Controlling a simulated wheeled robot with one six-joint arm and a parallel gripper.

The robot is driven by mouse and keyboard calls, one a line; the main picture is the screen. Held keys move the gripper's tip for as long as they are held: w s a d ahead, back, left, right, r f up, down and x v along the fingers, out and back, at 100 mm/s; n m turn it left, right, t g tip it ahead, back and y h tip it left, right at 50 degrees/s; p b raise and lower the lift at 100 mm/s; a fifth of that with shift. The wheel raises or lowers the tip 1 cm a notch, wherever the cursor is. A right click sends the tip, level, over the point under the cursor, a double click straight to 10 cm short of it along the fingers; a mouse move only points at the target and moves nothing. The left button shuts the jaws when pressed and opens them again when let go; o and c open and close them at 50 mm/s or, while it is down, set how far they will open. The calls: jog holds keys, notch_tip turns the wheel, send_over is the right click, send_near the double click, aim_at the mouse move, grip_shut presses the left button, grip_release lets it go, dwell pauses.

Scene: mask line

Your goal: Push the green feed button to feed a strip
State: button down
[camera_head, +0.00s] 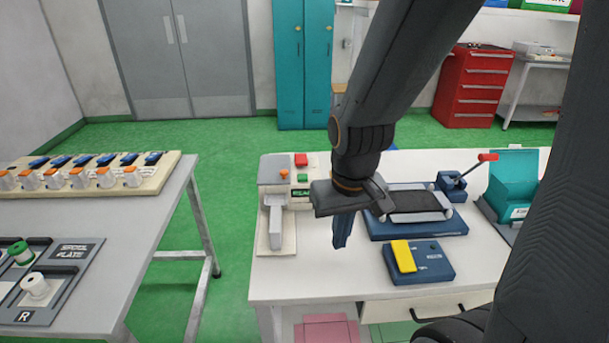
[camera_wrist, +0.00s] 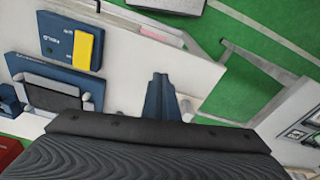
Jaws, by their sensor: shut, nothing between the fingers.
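The green feed button (camera_head: 303,178) is on top of a cream machine (camera_head: 270,163) at the left end of the white table, below a red button (camera_head: 301,160). A small green display (camera_head: 301,192) is just in front of it. My gripper (camera_head: 341,243) is shut and empty, fingers pointing down, over the table to the right of and nearer than the button. The fingers also show in the wrist view (camera_wrist: 160,80), beside a pale part of the machine. The button is not visible in the wrist view.
A blue roller unit (camera_head: 415,222) and a blue box with a yellow rocker (camera_head: 403,256) stand to the right on the table. A teal machine (camera_head: 513,185) is farther right. A separate table (camera_head: 150,225) with spools stands left, across a green floor gap.

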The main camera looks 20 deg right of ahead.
jog(key=w+d+r+n+t+p, duration=0.2)
jog(key=w+d, duration=0.1)
jog(key=w, duration=0.4)
notch_tip(320, 180, up, 4)
jog(key=n+t+y+p, duration=0.5)
jog(key=n+p, duration=0.2)
jog(key=n, duration=0.6)
send_over(306, 177)
jog(key=shift+r, duration=0.15)
jog(key=shift+a+b, duration=0.1)
jog(key=shift+b, duration=0.25)
notch_tip(306, 177, down, 6)
jog(key=b, duration=0.7)
jog(key=shift+f+b, duration=1.1)
jog(key=shift+f, duration=0.35)
jog(key=shift+s+f, duration=0.1)
jog(key=shift+f, duration=0.3)
